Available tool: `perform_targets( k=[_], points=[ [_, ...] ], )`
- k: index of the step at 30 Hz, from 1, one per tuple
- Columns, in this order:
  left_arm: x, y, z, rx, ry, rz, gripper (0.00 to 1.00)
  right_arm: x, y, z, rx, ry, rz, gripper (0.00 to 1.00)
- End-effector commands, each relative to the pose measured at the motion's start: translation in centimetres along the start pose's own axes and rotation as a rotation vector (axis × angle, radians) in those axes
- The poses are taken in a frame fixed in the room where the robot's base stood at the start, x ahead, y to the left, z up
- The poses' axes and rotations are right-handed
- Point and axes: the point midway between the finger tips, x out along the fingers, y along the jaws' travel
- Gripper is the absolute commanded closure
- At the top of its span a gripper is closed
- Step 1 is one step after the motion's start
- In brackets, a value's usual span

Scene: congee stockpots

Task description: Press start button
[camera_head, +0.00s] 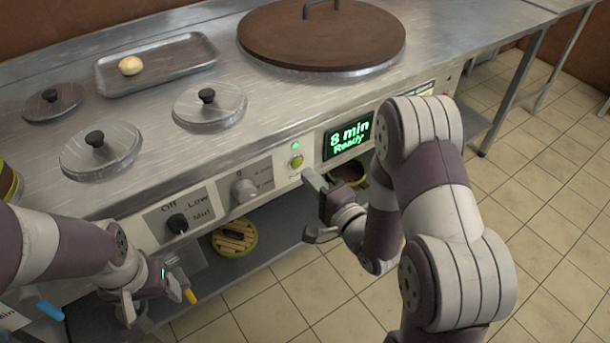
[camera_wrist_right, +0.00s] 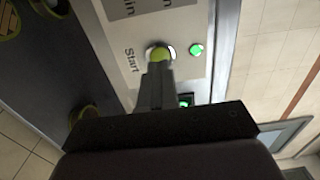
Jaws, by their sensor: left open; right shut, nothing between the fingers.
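The start button (camera_head: 297,161) is a round yellow-green knob on the front panel, left of the display (camera_head: 348,136), which reads "8 min Ready". A small green light (camera_head: 295,146) glows above it. In the right wrist view the button (camera_wrist_right: 158,53) sits beside the word "Start", and the green light (camera_wrist_right: 196,50) is to its right. My right gripper (camera_head: 316,181) is shut and empty, its fingertips just short of or at the button; the wrist view shows the fingertips (camera_wrist_right: 157,72) overlapping its edge, and I cannot tell if they touch. My left gripper (camera_head: 158,300) is open at the lower left.
Two control knobs (camera_head: 177,223) (camera_head: 244,190) are left of the button. Lids (camera_head: 100,155), a tray (camera_head: 190,62) with a pale round item (camera_head: 130,65) and a large brown lid (camera_head: 320,38) are on the counter. A lower shelf (camera_head: 285,243) holds round containers (camera_head: 234,239).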

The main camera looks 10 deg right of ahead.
Motion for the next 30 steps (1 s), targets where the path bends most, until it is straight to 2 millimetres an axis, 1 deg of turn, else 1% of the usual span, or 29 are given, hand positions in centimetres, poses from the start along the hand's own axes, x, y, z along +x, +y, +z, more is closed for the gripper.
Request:
perform_targets(
  k=[1, 3, 6, 10, 18, 20, 24, 30],
  points=[
    [0.5, 0.0, 0.1, 0.000, 0.000, 0.000, 0.29, 0.7, 0.2, 0.1, 0.000, -0.001, -0.002, 1.00],
    [0.7, 0.0, 0.1, 0.000, 0.000, 0.000, 0.29, 1.6, 0.2, 0.1, -0.001, -0.001, -0.001, 1.00],
    [0.9, 0.0, 0.1, 0.000, 0.000, 0.000, 0.29, 2.4, 0.2, 0.0, 0.001, 0.000, 0.001, 1.00],
    [0.9, 0.0, 0.1, 0.000, 0.000, 0.000, 0.29, 2.7, 0.1, 0.0, 0.001, 0.000, 0.001, 1.00],
    [0.8, 0.0, 0.1, 0.000, 0.000, 0.000, 0.29, 2.8, 0.0, 0.0, 0.000, 0.001, 0.002, 1.00],
    [0.6, 0.0, 0.1, 0.000, 0.000, 0.000, 0.29, 3.1, -0.1, 0.0, 0.000, 0.000, 0.001, 1.00],
    [-0.1, 0.0, 0.0, 0.000, 0.000, 0.000, 0.29, 4.5, -0.2, 0.0, -0.001, -0.001, -0.001, 1.00],
    [0.2, 0.0, 0.0, 0.000, 0.000, 0.000, 0.29, 4.6, -0.2, -0.1, -0.003, 0.000, -0.007, 1.00]
  ],
)
